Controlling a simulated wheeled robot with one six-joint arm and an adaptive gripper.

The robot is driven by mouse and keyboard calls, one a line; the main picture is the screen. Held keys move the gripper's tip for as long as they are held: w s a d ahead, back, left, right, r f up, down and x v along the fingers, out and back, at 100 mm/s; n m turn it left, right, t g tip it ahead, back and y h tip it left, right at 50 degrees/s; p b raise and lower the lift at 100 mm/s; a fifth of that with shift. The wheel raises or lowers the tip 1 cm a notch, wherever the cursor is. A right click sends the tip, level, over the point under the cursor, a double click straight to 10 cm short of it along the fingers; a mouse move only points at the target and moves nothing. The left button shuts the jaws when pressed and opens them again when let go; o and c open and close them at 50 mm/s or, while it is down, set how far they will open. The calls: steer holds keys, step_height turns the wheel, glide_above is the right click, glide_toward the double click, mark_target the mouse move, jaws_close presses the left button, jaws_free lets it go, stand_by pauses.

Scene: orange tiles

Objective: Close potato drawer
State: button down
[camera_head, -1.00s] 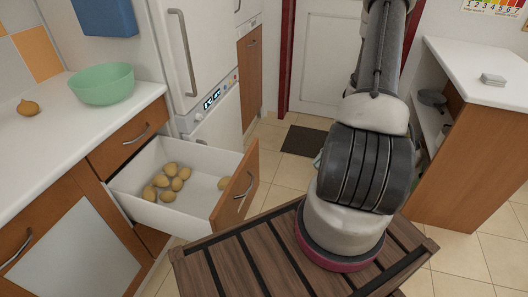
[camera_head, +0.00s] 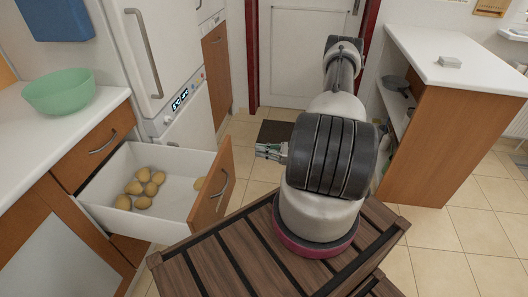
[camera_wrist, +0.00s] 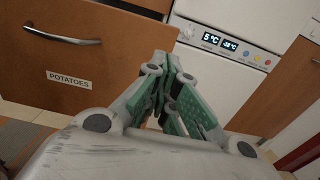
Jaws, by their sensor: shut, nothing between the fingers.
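The potato drawer (camera_head: 165,207) is pulled out from the left counter, with a white inside and several potatoes (camera_head: 143,186) in it. Its wooden front (camera_head: 212,190) has a metal handle. In the wrist view the drawer front (camera_wrist: 110,65) fills the upper left, with its handle (camera_wrist: 62,36) and a "POTATOES" label (camera_wrist: 69,79). My gripper (camera_head: 262,150) shows small beside my arm, right of the drawer front and apart from it in the head view. In the wrist view my gripper (camera_wrist: 164,60) is shut and empty, its tips over the drawer front's right edge.
A white fridge (camera_head: 150,60) with a lit display stands behind the drawer. A green bowl (camera_head: 60,92) sits on the left counter (camera_head: 25,140). A wooden-sided counter (camera_head: 430,130) stands at right. Tiled floor with a dark mat (camera_head: 276,133) lies ahead.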

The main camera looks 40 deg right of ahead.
mark_target(230, 147)
steer(key=x, duration=0.9)
steer(key=shift+w+a, duration=0.25)
steer(key=shift+a, duration=0.05)
